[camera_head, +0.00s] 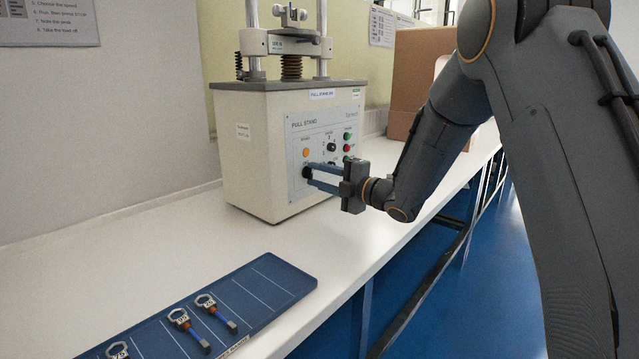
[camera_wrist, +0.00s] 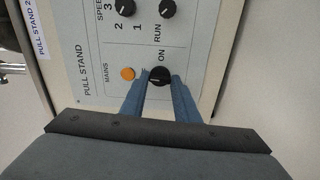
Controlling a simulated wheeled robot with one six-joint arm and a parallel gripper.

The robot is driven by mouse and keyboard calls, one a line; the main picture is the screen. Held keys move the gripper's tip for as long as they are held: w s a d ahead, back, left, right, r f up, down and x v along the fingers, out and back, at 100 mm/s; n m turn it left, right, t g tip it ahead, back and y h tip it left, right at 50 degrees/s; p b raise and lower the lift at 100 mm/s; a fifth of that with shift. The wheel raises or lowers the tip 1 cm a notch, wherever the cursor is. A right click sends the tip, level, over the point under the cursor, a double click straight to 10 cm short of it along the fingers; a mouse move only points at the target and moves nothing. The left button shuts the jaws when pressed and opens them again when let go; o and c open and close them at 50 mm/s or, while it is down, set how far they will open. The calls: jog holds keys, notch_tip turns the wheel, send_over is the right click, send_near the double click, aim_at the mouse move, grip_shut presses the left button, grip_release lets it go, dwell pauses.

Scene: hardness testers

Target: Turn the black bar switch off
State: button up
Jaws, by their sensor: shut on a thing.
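The black bar switch (camera_wrist: 159,78) sits on the grey front panel of the pull stand (camera_head: 265,140). In the wrist view the word ON is printed beside it and the word MAINS is near the orange lamp (camera_wrist: 127,73). My gripper (camera_head: 308,173) reaches the panel from the right, its blue fingers closed on both sides of the switch. In the wrist view the fingertips of my gripper (camera_wrist: 160,75) touch the switch's sides and partly cover it. The exact angle of the bar is hard to tell.
Other black knobs for speed (camera_wrist: 124,8) and run (camera_wrist: 167,9) are close by. Green and red buttons (camera_head: 347,148) sit right of them. A blue mat (camera_head: 275,275) with several ring-ended tools lies on the white bench (camera_head: 150,250). A cardboard box (camera_head: 415,80) stands behind.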

jog(key=shift+s+a+f+n+b, duration=0.1)
jog(key=shift+n+b, duration=0.3)
jog(key=shift+n, duration=0.1)
jog(key=o, duration=1)
jog(key=shift+a, duration=0.1)
jog(key=shift+o, duration=0.2)
jog(key=v, duration=0.8)
